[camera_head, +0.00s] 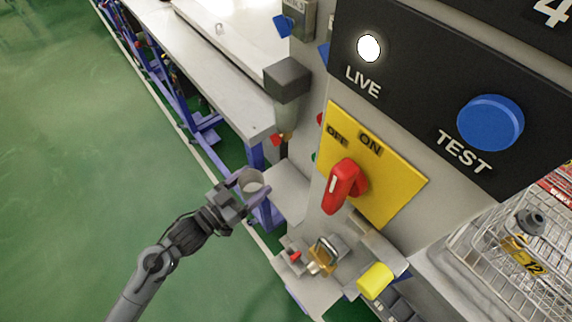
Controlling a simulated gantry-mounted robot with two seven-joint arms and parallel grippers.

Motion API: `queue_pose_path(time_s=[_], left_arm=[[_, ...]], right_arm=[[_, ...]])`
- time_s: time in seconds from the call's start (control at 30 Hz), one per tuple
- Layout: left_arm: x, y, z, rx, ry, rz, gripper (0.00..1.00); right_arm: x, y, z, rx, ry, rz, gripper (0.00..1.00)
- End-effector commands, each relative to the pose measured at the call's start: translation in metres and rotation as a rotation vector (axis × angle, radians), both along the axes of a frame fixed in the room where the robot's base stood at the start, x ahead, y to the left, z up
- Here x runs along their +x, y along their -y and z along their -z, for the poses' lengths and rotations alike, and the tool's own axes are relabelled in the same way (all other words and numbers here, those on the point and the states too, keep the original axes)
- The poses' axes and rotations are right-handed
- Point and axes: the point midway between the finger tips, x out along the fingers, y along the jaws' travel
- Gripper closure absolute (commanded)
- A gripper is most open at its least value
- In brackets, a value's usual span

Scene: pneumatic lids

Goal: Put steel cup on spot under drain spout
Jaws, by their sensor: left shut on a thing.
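The steel cup (252,182) is a small, round, grey cup near the middle of the head view. My left gripper (247,184) is shut on it, with a finger on either side, and the cup's open top faces up towards the camera. The cup is beside the left edge of a small pale ledge (289,188). A grey block with a tapering lower part (288,82) hangs above and behind the cup. It looks like the drain spout, but I cannot be sure. I cannot make out a marked spot under it. My right gripper is not in view.
A panel with a red switch (344,185) on a yellow plate (395,190) stands right of the cup. Brass and red fittings (322,256) and a yellow knob (375,281) sit below. A long bench (215,55) runs behind. Green floor on the left is clear.

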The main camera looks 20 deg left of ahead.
Motion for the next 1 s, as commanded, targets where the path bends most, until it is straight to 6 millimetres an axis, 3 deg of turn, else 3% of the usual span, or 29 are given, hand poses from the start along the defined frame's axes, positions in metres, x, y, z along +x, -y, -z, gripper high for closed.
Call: queue_pose_path(time_s=[0.2,0.43,0.73,1.0], left_arm=[[0.053,0.023,0.001,-0.002,0.005,-0.001,0.64],[0.093,0.041,0.001,0.000,0.002,-0.001,0.64],[0.108,0.048,0.002,0.000,0.000,-0.001,0.64],[0.108,0.048,0.032,-0.001,-0.001,-0.001,0.64]], right_arm=[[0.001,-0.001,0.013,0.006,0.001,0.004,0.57],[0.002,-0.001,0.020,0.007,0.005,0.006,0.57],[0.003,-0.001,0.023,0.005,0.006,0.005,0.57],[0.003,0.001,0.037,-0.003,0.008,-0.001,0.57]])
